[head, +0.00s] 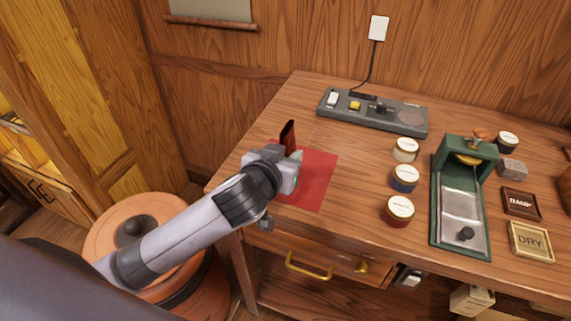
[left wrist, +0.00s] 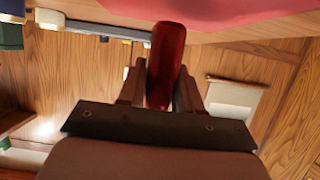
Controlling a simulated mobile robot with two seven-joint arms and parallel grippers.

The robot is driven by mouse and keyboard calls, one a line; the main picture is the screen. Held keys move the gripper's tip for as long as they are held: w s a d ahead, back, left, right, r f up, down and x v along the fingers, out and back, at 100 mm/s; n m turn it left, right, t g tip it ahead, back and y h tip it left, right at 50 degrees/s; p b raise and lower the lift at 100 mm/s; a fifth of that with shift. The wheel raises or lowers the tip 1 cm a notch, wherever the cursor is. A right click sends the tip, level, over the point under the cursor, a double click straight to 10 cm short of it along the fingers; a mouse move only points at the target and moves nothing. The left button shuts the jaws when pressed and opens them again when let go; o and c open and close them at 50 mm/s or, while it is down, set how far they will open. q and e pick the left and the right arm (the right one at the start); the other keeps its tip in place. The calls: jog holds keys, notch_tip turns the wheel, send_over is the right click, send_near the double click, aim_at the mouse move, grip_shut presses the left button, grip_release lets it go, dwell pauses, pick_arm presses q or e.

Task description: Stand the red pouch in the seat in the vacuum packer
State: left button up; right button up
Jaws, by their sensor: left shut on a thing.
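The red pouch (head: 288,136) shows as a dark red upright shape above the red mat (head: 320,178) in the head view. My left gripper (head: 287,156) is shut on it. In the left wrist view the pouch (left wrist: 166,60) stands out between the two fingers of that gripper (left wrist: 162,88). A long grey device (head: 340,112) with a cord to the wall lies at the back of the table and looks like the vacuum packer. It is apart from the pouch, behind and to the right. Its seat is too small to make out clearly. My right gripper is not in view.
Several round tins, including a blue-banded one (head: 404,178), stand right of the mat. A green press (head: 440,215) stands further right, with a DRY tray (head: 531,242) and a DAMP tray (head: 521,204) beyond it. The tabletop between mat and grey device is clear.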

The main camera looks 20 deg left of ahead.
pick_arm(q)
jog(key=shift+f, duration=1.15)
jog(key=shift+f, duration=0.1)
jog(key=o, duration=1)
